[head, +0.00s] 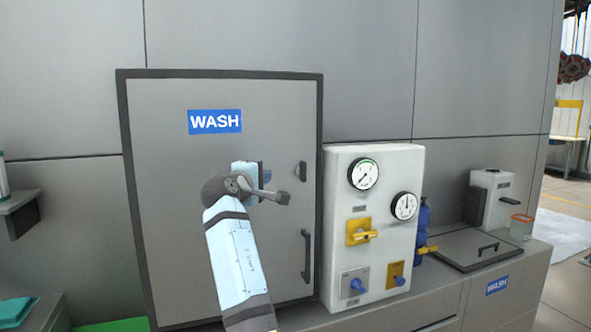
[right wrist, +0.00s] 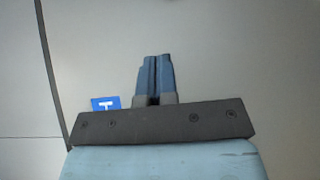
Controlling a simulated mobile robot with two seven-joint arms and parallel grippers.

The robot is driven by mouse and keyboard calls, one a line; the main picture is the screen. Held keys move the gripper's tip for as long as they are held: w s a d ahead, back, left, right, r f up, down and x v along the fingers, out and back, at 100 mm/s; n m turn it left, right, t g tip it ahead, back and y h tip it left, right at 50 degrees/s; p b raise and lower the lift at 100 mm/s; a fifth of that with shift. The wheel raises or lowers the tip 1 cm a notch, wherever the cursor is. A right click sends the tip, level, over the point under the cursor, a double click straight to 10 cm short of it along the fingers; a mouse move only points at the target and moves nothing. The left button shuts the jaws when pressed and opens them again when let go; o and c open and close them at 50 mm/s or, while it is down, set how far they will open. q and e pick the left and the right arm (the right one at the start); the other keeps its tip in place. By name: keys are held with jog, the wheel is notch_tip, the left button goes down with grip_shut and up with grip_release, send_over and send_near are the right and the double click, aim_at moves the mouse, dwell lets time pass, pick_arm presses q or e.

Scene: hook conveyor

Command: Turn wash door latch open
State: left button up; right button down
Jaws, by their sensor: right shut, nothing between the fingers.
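The latch is not seen there. My left gripper is not in view.
A white panel (head: 390,264) with gauges, yellow and blue knobs stands right of the door. Further right are a flat hatch (head: 470,247) with a handle and a white box (head: 492,200) on the counter. A shelf (head: 20,210) juts out at the left.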

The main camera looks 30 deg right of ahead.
jog(key=p, duration=0.1)
send_near(301, 164)
jog(key=w, duration=0.1)
jog(key=w+d, duration=0.1)
jog(key=w, duration=0.1)
jog(key=w+d, duration=0.1)
jog(key=shift+w+f, duration=0.15)
jog(key=shift+w, duration=0.15)
jog(key=shift+s+d+f, duration=0.1)
jog(key=shift+d, duration=0.45)
jog(key=shift+s+d, duration=0.15)
jog(key=shift+d, duration=0.4)
jog(key=shift+s+d, duration=0.2)
jog(key=shift+d, duration=0.55)
jog(key=shift+p, duration=0.35)
jog(key=shift+r+p, duration=0.2)
jog(key=shift+p, duration=0.2)
jog(key=shift+y, duration=0.3)
